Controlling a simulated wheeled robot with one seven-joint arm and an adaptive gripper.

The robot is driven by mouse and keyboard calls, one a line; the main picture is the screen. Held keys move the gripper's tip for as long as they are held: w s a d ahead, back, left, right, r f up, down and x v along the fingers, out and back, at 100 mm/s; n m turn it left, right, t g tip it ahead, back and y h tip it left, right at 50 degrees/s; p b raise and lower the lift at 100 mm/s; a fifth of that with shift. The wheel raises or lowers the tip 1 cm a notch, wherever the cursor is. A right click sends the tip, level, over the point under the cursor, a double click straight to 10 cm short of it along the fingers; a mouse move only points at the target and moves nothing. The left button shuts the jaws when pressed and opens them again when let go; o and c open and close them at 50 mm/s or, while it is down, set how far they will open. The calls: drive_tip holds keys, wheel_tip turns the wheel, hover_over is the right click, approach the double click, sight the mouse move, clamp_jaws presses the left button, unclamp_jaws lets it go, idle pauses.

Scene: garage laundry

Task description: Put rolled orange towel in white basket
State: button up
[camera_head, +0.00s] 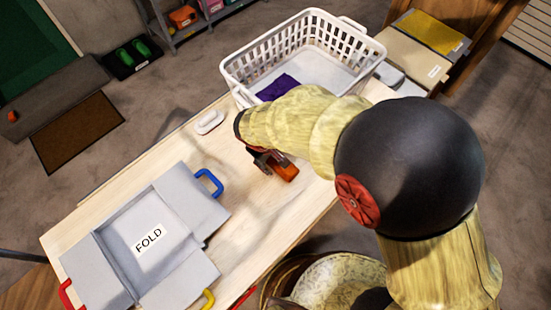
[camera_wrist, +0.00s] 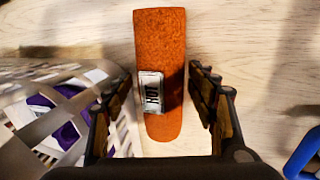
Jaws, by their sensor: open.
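The rolled orange towel (camera_wrist: 160,45) lies on the wooden table, with a small lettered label on it, in the wrist view. In the head view only part of the towel (camera_head: 286,171) shows beside my gripper. My gripper (camera_wrist: 163,105) is open, with one finger on each side of the towel; I cannot tell whether they touch it. In the head view my arm hides most of my gripper (camera_head: 268,160). The white basket (camera_head: 300,38) stands at the table's far end with a purple cloth (camera_head: 277,88) inside. The basket's wall (camera_wrist: 45,110) also shows at left in the wrist view.
A grey folding board (camera_head: 150,235) marked FOLD, with coloured handles, covers the table's near left. A small white object (camera_head: 209,122) lies near the table's back edge. Beige and yellow folded items (camera_head: 420,45) are right of the basket. A round patterned container (camera_head: 340,280) stands below the table's front edge.

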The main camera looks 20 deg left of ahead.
drive_tip(key=shift+c, duration=0.5)
drive_tip(key=c, duration=1.1)
